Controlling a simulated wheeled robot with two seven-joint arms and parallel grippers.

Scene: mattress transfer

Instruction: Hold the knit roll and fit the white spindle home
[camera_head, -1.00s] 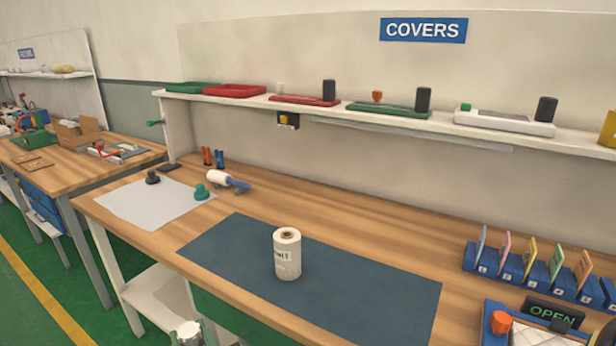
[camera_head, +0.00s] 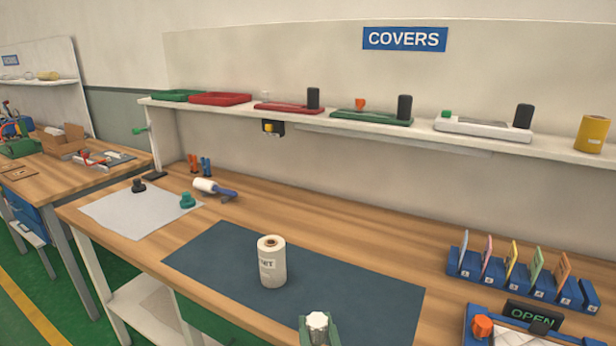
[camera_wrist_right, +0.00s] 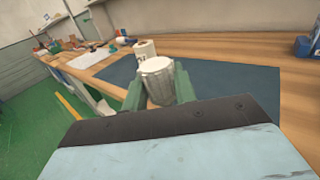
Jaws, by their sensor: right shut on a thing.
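The knit roll (camera_head: 272,265) is a white cylinder with a printed label and a hole in its top. It stands upright on the dark blue mat (camera_head: 350,290). My right gripper (camera_head: 318,328), with green fingers, is shut on a whitish ribbed piece, which appears to be the white spindle (camera_wrist_right: 156,66). The gripper is at the bench's near side, in front of the knit roll and apart from it. In the right wrist view the roll (camera_wrist_right: 145,47) shows just beyond the held piece, whose lower part is hidden. My left gripper is not in view.
A grey sheet (camera_head: 125,222) with black and teal knobs lies at the left, beside a white roller with a blue handle (camera_head: 213,188). A blue card rack (camera_head: 520,284) and an OPEN sign (camera_head: 533,314) stand at the right. A shelf (camera_head: 330,127) runs along the back. The mat around the roll is clear.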

